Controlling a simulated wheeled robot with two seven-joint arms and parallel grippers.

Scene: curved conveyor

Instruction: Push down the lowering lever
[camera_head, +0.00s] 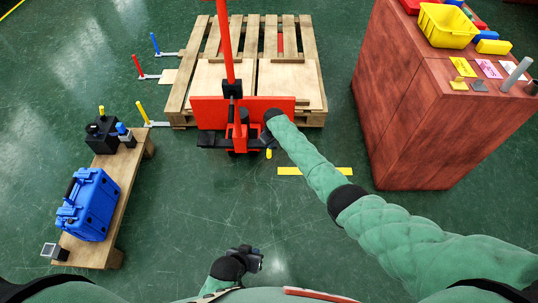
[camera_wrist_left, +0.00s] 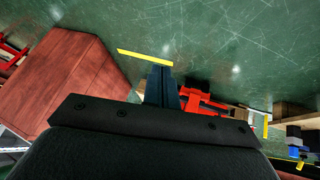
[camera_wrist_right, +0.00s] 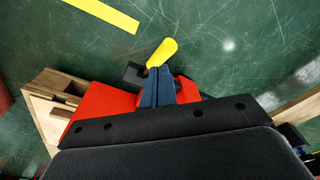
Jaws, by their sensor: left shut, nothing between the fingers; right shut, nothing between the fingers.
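The red pallet jack (camera_head: 244,104) stands at the pallet in the head view, its red handle (camera_head: 225,40) upright. A yellow-tipped lever (camera_head: 269,154) sticks out low at its right front; the tip is large in the right wrist view (camera_wrist_right: 161,53). My right gripper (camera_head: 267,141) is shut and empty beside the lever. Its fingertips (camera_wrist_right: 158,72) overlap the lower end of the yellow tip in the right wrist view; I cannot tell whether they touch. My left gripper (camera_head: 252,258) is shut and empty, low near my body, away from the jack; its fingers show in the left wrist view (camera_wrist_left: 162,85).
A wooden pallet (camera_head: 256,35) lies behind the jack. A red-brown cabinet (camera_head: 405,110) with a yellow bin (camera_head: 447,25) stands at right. A low wooden bench (camera_head: 110,200) with a blue case (camera_head: 90,205) is at left. The green floor between is clear, with yellow tape (camera_head: 315,171).

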